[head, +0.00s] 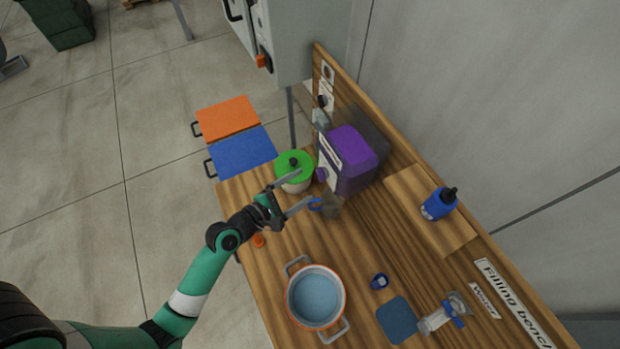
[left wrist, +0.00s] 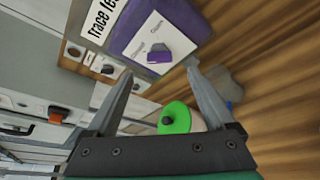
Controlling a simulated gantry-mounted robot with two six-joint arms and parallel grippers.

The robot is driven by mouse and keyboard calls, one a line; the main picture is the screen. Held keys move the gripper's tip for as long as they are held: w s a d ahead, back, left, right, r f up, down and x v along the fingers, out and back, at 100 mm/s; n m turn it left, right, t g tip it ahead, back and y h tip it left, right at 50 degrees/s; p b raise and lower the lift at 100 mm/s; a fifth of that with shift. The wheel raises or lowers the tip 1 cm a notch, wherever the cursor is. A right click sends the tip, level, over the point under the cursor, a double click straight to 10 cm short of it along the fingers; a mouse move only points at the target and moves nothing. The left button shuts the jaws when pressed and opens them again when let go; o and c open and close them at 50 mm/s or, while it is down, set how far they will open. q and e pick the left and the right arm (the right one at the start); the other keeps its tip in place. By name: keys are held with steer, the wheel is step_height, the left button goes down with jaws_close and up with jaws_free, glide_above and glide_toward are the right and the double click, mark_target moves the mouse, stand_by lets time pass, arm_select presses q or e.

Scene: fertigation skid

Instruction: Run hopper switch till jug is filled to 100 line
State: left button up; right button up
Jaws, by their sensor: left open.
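The purple hopper (head: 350,150) stands against the bench's back board, with a white label on its front. Its purple switch knob (head: 321,174) sticks out of that label; in the left wrist view the knob (left wrist: 158,54) lies between my fingertips in the picture. My left gripper (head: 306,186) is open and empty in front of the knob; I cannot tell whether it touches. A greyish see-through vessel (head: 331,207) with a blue part, likely the jug, stands below the hopper, partly behind a finger. It also shows in the left wrist view (left wrist: 226,82). Its fill level and 100 line cannot be read.
A green-lidded pot (head: 294,170) stands close to my gripper. A pot of blue liquid (head: 315,297), a blue mat (head: 397,320), a valve fitting (head: 440,316) and a blue bottle (head: 438,204) are on the bench. The bench's middle is fairly clear.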

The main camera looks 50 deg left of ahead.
mark_target(322, 174)
arm_select(q)
steer(key=x, duration=0.6)
jaws_close()
steer(key=m+t+y+b, duration=0.1)
steer(key=m+b, duration=0.2)
steer(key=shift+d+f+m, duration=0.1)
steer(key=shift+m, duration=0.2)
stand_by(0.3)
